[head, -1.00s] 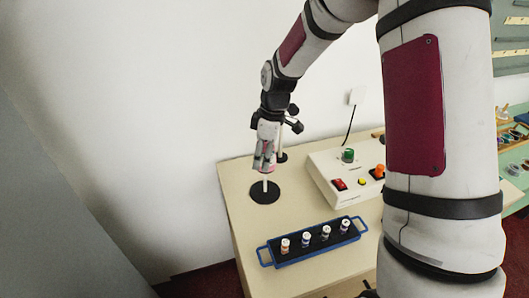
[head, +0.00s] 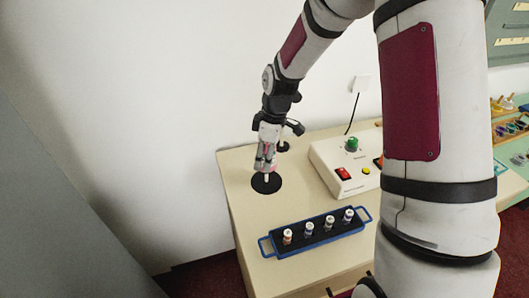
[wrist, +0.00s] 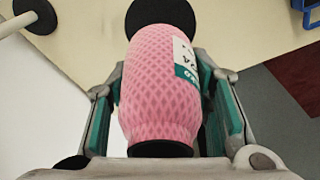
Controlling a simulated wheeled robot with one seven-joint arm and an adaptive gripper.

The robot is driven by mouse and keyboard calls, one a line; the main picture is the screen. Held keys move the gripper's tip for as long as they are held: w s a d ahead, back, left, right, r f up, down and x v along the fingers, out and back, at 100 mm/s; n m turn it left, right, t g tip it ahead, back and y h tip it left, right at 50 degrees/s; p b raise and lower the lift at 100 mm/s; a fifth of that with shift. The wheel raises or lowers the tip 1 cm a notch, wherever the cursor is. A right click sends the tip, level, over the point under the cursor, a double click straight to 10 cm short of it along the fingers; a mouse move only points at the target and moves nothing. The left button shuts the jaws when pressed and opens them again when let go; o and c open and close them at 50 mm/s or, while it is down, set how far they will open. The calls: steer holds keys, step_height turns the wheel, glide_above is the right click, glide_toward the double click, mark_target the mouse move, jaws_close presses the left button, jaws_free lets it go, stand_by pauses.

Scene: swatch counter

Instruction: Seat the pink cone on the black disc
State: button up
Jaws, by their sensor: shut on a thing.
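My gripper (head: 265,166) is shut on the pink cone, a pink lattice-patterned piece with a white and green label. The pink cone (wrist: 158,90) shows large between the green finger pads in the wrist view. In the head view the fingers mostly hide it. The black disc (head: 266,186) lies flat near the table's left edge, just below my gripper. A short piece of its white post (head: 267,177) shows between the gripper and the disc. The black disc also shows behind the cone in the wrist view (wrist: 200,45). I cannot tell how far the cone is around the post.
Another dark disc with a white post (wrist: 12,25) stands nearby, partly hidden behind my gripper in the head view. A blue-handled rack (head: 314,233) with several small vials is in front. A control box (head: 342,165) with a green knob is at right.

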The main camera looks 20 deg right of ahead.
steer(key=shift+f+b, duration=0.9)
steer(key=shift+f, duration=1.85)
steer(key=shift+f, duration=0.1)
steer(key=o, duration=1.3)
step_height(320, 180, up, 12)
steer(key=d, duration=0.1)
steer(key=shift+s+d, duration=0.25)
steer(key=shift+s, duration=0.2)
steer(key=shift+f, duration=0.1)
